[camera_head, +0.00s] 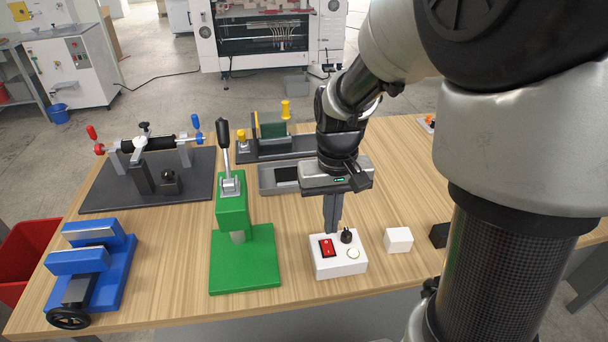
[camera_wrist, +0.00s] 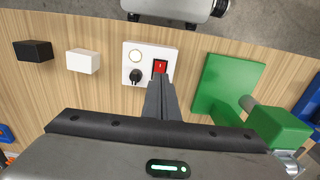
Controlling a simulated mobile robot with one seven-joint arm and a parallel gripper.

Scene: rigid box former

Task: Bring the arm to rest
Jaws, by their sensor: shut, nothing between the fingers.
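My gripper (camera_head: 332,229) is shut and empty, its two fingers together and pointing down. In the head view it hangs over the back edge of a white control box (camera_head: 338,266) with a red rocker switch (camera_head: 327,248), a black knob (camera_head: 346,236) and a round pale button (camera_head: 353,253). The wrist view shows the closed fingers (camera_wrist: 160,90) with their tips close to the red switch (camera_wrist: 160,66). I cannot tell whether they touch the box.
A green lever press (camera_head: 245,260) stands left of the box, a blue vise (camera_head: 90,265) further left. A white block (camera_head: 398,240) and a black block (camera_head: 439,235) lie to the right. Behind are a clamp fixture (camera_head: 150,185) and a grey tray (camera_head: 268,179) on the wooden table (camera_head: 180,290).

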